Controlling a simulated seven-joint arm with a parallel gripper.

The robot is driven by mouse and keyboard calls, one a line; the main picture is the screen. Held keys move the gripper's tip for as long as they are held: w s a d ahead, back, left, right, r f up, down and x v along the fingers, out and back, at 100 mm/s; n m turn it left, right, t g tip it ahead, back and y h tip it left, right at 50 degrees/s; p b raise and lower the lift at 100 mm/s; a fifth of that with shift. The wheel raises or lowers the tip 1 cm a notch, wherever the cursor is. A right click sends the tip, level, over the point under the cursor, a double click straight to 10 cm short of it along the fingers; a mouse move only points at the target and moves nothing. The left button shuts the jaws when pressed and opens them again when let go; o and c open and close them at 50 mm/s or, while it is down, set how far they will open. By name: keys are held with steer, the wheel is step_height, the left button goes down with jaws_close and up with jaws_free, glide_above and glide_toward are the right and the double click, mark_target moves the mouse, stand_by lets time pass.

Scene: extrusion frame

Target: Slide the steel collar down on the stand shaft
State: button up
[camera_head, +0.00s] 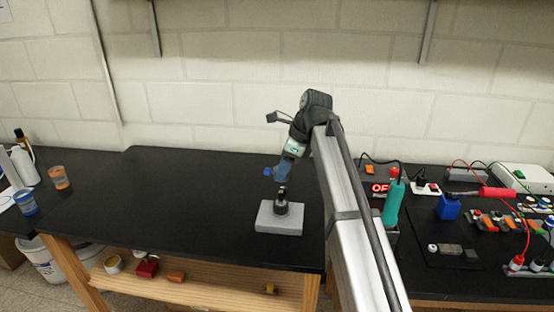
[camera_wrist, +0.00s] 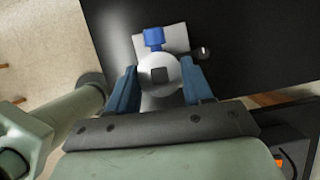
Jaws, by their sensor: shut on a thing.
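The steel collar (camera_wrist: 145,76) is a round pale grey piece with a dark square at its middle and a blue knob (camera_wrist: 153,38) on its far side. My gripper (camera_wrist: 161,84) is shut on it, one blue finger on each side. In the head view my gripper (camera_head: 284,175) points down above the stand, and the blue knob (camera_head: 267,171) shows at its left. The stand has a grey block base (camera_head: 279,223) and a dark upright shaft (camera_head: 282,191) with a wider dark foot. The fingers hide most of the collar there; I cannot tell how far the shaft passes into it.
The black bench top (camera_head: 190,185) is clear left of the stand. Orange (camera_head: 60,178) and blue (camera_head: 25,201) cups stand far left. To the right are a teal-handled tool (camera_head: 393,203), a blue box (camera_head: 448,207) and cabled devices. The bench's front edge is close.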

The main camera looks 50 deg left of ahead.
steer(key=shift+n, duration=0.4)
steer(key=shift+a+f, duration=0.1)
steer(key=shift+f, duration=2.15)
steer(key=shift+f, duration=2.3)
steer(key=o, duration=1.2)
steer(key=v, duration=1.3)
steer(key=shift+w+r, duration=0.25)
steer(key=shift+r, duration=0.1)
